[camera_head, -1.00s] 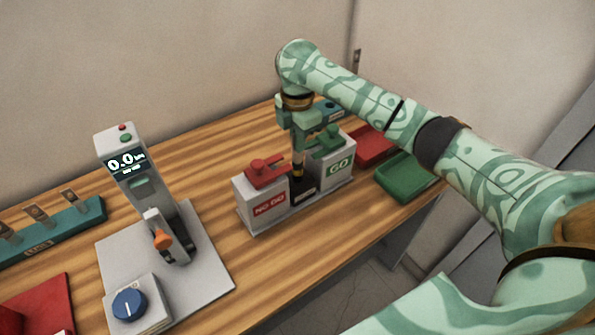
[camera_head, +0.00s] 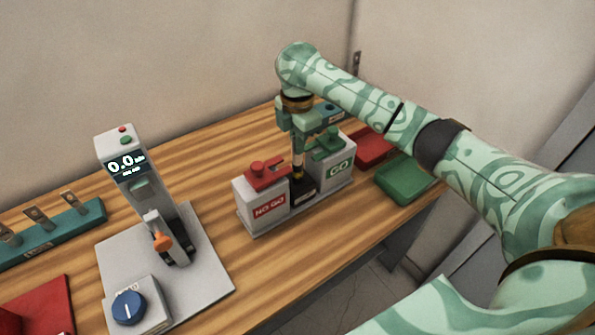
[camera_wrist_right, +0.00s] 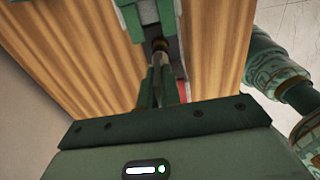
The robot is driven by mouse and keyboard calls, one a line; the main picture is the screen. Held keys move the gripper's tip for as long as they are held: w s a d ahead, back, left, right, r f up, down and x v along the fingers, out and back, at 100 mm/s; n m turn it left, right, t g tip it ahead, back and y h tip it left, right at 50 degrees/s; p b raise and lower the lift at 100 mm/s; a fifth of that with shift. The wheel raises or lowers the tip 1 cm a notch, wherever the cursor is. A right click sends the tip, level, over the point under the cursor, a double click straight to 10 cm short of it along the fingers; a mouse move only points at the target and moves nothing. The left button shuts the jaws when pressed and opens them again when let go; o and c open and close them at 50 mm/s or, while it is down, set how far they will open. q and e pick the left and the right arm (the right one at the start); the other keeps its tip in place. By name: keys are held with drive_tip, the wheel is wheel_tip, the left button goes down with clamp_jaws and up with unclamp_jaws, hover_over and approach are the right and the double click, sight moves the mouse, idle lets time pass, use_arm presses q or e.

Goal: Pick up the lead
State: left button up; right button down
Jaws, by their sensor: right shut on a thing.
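My right gripper (camera_head: 299,165) reaches straight down between the red-topped NO GO block (camera_head: 262,198) and the green-topped GO block (camera_head: 340,170). It is shut on a slim dark piece with a yellow band, apparently the lead (camera_head: 299,176), which stands roughly upright at the dark middle part between the blocks. I cannot tell whether its lower end is clear of that part. In the right wrist view the fingers (camera_wrist_right: 160,78) come together on a dark, round-ended piece (camera_wrist_right: 160,46). My left gripper is not in view.
A grey press with a 0.0 display (camera_head: 126,166) and a blue knob (camera_head: 129,307) stands to the left. A teal rack (camera_head: 55,234) and a red tray (camera_head: 35,305) lie at far left. Red (camera_head: 373,148) and green (camera_head: 405,184) trays lie right of the blocks.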

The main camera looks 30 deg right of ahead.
wheel_tip(320, 180, up, 10)
drive_tip(key=p, duration=0.4)
wheel_tip(320, 180, up, 11)
drive_tip(key=p, duration=1.6)
